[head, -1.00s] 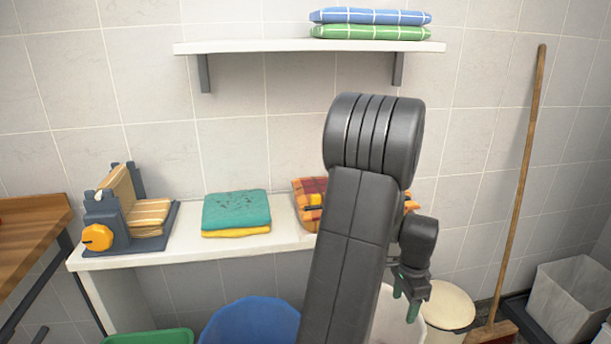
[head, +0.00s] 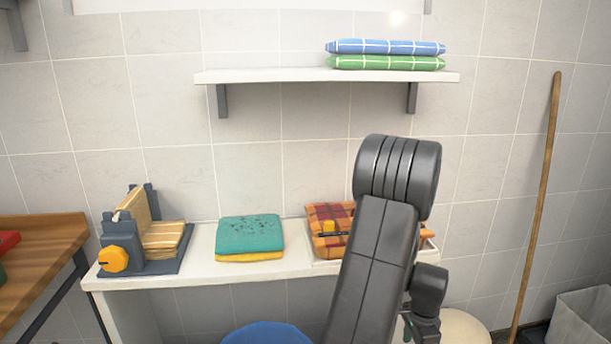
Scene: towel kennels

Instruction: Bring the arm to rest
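My arm rises from the bottom of the head view, right of centre, with its elbow in front of the wall below the shelf. The forearm folds down behind it on the right. My gripper (head: 422,330) hangs low at the bottom edge, partly cut off by the frame. Its fingertips are not clear, so I cannot see whether it is open or holds anything.
A white bench (head: 200,271) bears a folding device (head: 145,240) with striped towels, a teal towel (head: 249,232) on a yellow one, and an orange plaid cloth (head: 327,218) in a tray. Folded towels (head: 386,47) lie on the wall shelf (head: 300,75). A blue tub (head: 266,334) stands below. A broom (head: 540,200) leans right.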

